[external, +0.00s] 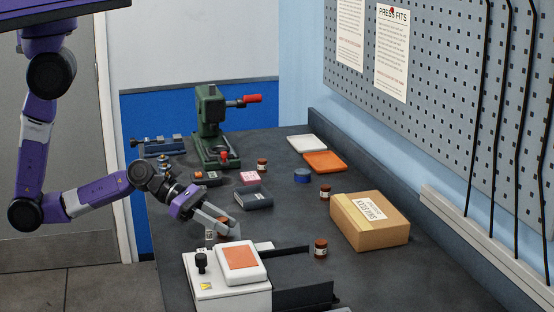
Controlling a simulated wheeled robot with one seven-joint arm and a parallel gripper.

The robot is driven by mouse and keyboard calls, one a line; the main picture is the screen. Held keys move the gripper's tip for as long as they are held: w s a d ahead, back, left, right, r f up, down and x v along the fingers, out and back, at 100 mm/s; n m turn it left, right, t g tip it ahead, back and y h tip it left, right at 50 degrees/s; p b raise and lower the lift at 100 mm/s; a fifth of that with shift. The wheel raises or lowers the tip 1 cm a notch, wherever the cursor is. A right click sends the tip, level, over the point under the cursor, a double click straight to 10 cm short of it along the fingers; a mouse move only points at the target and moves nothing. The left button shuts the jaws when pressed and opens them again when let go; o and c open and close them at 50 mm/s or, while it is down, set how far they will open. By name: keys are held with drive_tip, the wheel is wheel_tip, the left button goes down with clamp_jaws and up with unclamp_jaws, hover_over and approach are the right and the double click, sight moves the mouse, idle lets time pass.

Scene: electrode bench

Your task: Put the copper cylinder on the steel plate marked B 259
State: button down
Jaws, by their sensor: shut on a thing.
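My gripper (231,229) is low over the near left part of the bench, just behind the white machine. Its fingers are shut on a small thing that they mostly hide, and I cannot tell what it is. I cannot make out a copper cylinder for certain. A small pale piece with a dark mark (210,235) is beside the fingers on the left; it may be a labelled plate, but its mark is too small to read. I cannot pick out the plate marked B 259.
The white machine with an orange-topped pad (240,257) stands close in front of my gripper. Behind are a dark grey block (254,197) and a green press (212,125). Brown jars (320,248) and a cardboard box (369,222) stand right. The bench middle is mostly clear.

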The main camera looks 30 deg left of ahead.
drive_tip(key=shift+f, duration=0.1)
drive_tip(key=c, duration=1.1)
unclamp_jaws()
drive_tip(key=shift+f, duration=0.15)
drive_tip(key=shift+r, duration=0.2)
drive_tip(key=v, duration=1.2)
drive_tip(key=shift+f, duration=0.1)
